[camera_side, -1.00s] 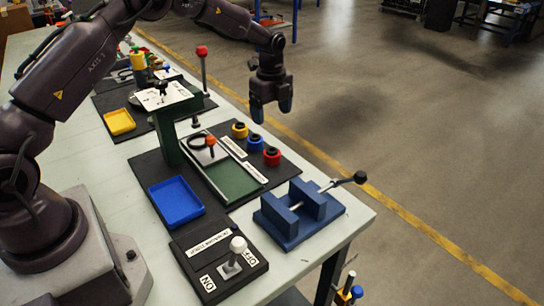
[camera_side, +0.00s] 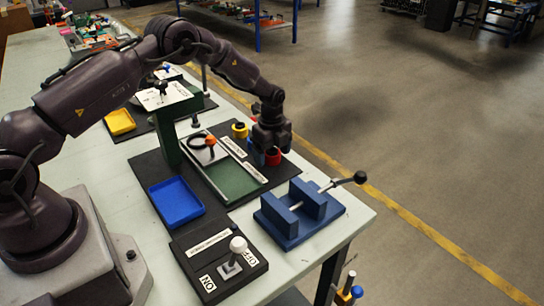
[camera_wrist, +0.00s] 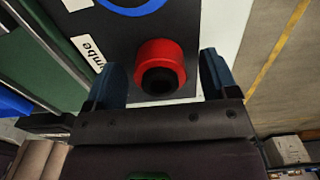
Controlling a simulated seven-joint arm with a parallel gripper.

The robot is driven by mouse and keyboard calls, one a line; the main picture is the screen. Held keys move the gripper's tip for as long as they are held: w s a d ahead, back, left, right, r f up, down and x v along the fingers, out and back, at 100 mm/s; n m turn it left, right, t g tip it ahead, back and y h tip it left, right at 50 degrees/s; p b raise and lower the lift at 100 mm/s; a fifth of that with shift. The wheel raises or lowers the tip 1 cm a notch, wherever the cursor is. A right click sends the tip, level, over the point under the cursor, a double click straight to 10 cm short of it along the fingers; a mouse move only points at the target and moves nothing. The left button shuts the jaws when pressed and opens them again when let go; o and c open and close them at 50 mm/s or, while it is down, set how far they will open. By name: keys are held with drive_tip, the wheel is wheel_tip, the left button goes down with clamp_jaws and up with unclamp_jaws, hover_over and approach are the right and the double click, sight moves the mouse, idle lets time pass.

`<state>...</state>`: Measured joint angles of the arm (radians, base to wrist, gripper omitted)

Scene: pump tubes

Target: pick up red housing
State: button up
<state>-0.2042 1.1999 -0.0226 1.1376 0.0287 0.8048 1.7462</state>
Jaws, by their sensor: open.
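The red housing (camera_wrist: 160,58) is a short red ring-shaped cylinder with a black centre, standing on the black mat (camera_wrist: 110,38). In the wrist view it lies between and just beyond the two blue fingertips of my gripper (camera_wrist: 160,75), which is open and empty.
The yellow housing (camera_side: 240,130) stands behind my gripper. A blue vise (camera_side: 300,212) with a black-knobbed handle is in front, near the table edge. A blue tray (camera_side: 176,201), a yellow tray (camera_side: 120,121), a green stand (camera_side: 170,140) and a lever switch box (camera_side: 220,268) are to the left.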

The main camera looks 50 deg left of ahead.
drive_tip(key=shift+f, duration=0.15)
drive_tip(key=c, duration=1)
drive_tip(key=shift+c, duration=0.2)
